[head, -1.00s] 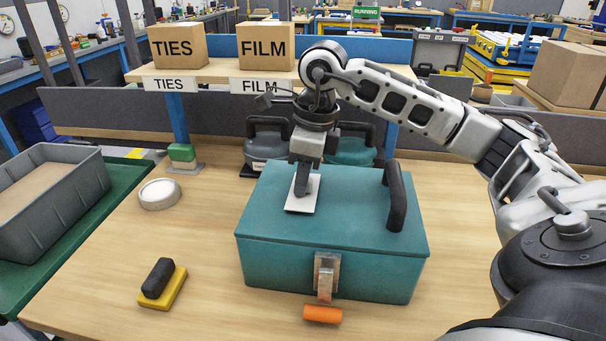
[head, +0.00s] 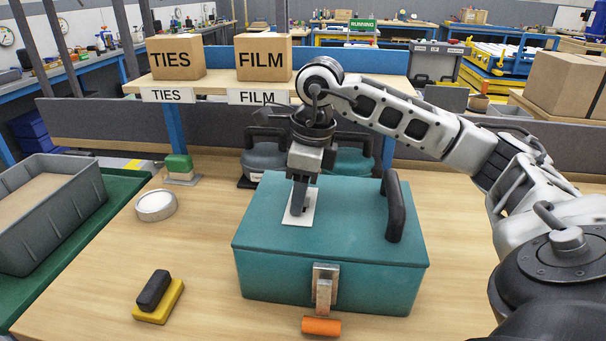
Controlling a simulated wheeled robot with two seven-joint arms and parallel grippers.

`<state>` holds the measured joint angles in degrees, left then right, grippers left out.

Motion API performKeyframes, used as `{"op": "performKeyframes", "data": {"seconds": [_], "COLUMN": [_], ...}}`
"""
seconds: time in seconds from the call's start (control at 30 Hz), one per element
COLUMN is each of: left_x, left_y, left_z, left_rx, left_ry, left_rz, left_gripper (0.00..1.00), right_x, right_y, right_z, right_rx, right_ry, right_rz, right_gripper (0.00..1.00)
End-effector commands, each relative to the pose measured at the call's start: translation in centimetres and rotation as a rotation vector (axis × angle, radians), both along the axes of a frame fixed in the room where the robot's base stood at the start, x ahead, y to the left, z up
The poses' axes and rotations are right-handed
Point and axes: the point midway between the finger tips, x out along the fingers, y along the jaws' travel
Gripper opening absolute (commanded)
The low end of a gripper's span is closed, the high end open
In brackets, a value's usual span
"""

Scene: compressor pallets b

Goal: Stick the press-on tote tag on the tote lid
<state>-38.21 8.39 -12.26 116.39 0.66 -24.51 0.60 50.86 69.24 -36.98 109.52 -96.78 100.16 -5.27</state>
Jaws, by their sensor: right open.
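The teal tote (head: 320,285) stands on the wooden bench with its lid (head: 340,235) shut, a black handle (head: 394,206) on the lid's right and a metal latch with an orange end (head: 321,326) at the front. The white tag (head: 300,218) lies on the lid's left rear part, looking flat against it. My right gripper (head: 298,208) points down over the tag, its fingertips at or just above it; they hide part of the tag. Whether they touch it I cannot tell. My left gripper is out of view.
A grey bin (head: 45,215) sits on a green mat at left. A round white-topped disc (head: 156,205), a green block (head: 179,165) and a yellow-and-black block (head: 157,297) lie on the bench. Two lidded containers stand behind the tote. TIES (head: 176,58) and FILM (head: 264,57) boxes sit on the shelf.

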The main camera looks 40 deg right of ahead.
Motion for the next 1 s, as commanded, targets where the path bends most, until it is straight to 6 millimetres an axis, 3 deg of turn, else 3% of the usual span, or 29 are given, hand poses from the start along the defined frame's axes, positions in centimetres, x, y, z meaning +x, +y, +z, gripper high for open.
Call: {"op": "performKeyframes", "data": {"seconds": [0.17,0.43,0.63,0.8,1.0], "left_x": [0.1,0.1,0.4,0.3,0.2], "left_y": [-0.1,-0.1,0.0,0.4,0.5], "left_z": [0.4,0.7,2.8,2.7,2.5], "left_rx": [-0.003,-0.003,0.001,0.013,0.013], "left_ry": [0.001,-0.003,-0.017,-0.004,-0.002], "left_rz": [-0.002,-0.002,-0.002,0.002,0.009], "left_gripper": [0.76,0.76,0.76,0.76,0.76], "right_x": [-0.1,-0.9,-1.5,-1.8,-1.9], "right_y": [-0.1,-0.7,-1.2,-1.4,-1.5], "right_z": [1.7,8.2,13.2,15.2,15.8], "right_rx": [0.001,0.001,-0.002,-0.001,0.000], "right_ry": [-0.006,-0.007,-0.004,-0.002,0.000], "right_rz": [0.000,0.002,-0.003,-0.001,-0.001], "right_gripper": [0.45,0.45,0.45,0.45,0.45]}}
